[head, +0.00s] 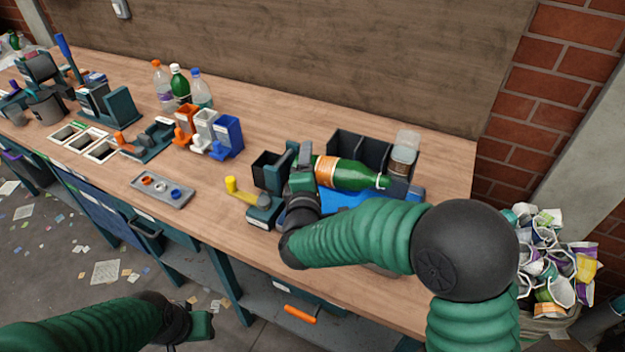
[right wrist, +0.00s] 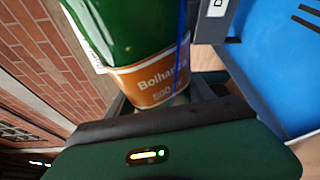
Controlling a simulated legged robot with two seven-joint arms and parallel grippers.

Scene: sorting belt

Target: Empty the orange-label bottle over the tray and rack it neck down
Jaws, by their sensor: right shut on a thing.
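The green orange-label bottle (head: 350,174) is held on its side, tipped slightly down, its neck toward the right, over the blue tray (head: 345,201). My right gripper (head: 305,168) is shut on it near its base end. In the right wrist view the green bottle (right wrist: 125,30) and its orange label fill the space ahead of the gripper, with the blue tray (right wrist: 275,75) at right. Whether liquid leaves the neck cannot be seen. A dark rack with compartments (head: 345,143) stands just behind the bottle. My left gripper (head: 203,325) is low at the left, off the table; its jaws are unclear.
A clear container (head: 404,152) stands at the rack's right end. A small black bin (head: 268,170) and a yellow-handled tool (head: 240,190) are left of the bottle. Several bottles (head: 180,86) stand at the back. A full waste bin (head: 552,262) is off the table's right end.

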